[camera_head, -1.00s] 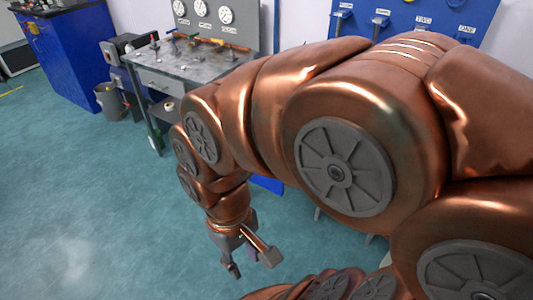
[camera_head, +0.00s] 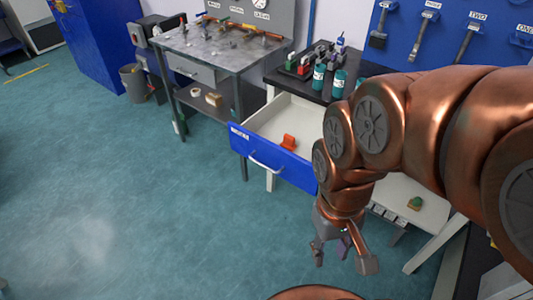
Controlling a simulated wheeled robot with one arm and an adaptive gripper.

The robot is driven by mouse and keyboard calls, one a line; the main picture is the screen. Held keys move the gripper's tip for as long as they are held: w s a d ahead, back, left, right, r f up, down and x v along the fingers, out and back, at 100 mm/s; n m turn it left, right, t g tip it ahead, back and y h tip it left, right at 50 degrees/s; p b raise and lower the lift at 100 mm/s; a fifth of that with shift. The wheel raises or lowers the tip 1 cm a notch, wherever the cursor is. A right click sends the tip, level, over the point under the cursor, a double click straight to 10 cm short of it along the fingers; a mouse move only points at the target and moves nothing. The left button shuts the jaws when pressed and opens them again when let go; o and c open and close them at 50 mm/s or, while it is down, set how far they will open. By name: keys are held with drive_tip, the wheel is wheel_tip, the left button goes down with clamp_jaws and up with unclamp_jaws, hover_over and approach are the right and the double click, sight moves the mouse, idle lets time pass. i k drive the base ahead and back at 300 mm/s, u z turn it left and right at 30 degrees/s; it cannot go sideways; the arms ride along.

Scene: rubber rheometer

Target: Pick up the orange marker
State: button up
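A small orange object (camera_head: 288,142) sits inside the open white drawer (camera_head: 262,124) with a blue front. It is too small to tell for certain whether it is the orange marker. My gripper (camera_head: 343,261) hangs pointing down over the floor, in front of and to the right of the drawer. Its fingers are spread apart, with no orange object between them. My arm hides the drawer's right end and part of the bench behind it.
A black benchtop (camera_head: 352,88) with teal bottles (camera_head: 338,83) stands above the drawer. A grey metal table (camera_head: 222,48) with coloured rods is at the back left, a bin (camera_head: 133,82) beside it. A green item (camera_head: 415,203) lies on a pale surface at right. The left floor is clear.

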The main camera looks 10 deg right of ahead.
sight(288, 143)
drive_tip(key=z, duration=0.85)
drive_tip(key=k, duration=0.55)
drive_tip(key=u, duration=0.45)
drive_tip(key=i, duration=0.6)
drive_tip(key=u, duration=0.7)
drive_tip(key=i, duration=0.4)
drive_tip(key=u, duration=0.45)
